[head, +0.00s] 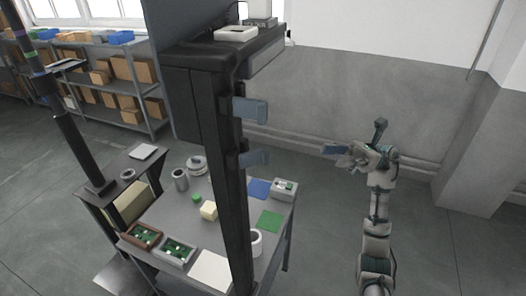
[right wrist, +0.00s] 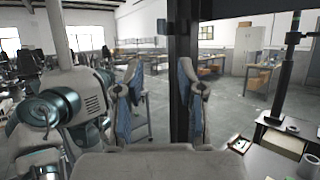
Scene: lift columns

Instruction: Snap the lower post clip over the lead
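A dark upright post (head: 234,190) stands at the bench. Two blue-grey clips stick out from its right side: the upper clip (head: 250,109) and the lower post clip (head: 255,158). I cannot tell whether either is open or closed, and I cannot make out a lead. My right gripper (head: 356,147) is in free air to the right of the lower clip, well apart from it. In the right wrist view its two blue-padded fingers (right wrist: 160,75) are spread with nothing between them, and the post (right wrist: 181,80) rises behind. My left gripper is not in view.
The bench (head: 222,235) carries a grey box (head: 284,188), green and blue mats, a white cup (head: 257,242) and trays of green parts (head: 176,251). A dark top shelf (head: 222,48) crowns the post. Shelves with boxes (head: 120,85) stand behind left. Floor right of the bench is clear.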

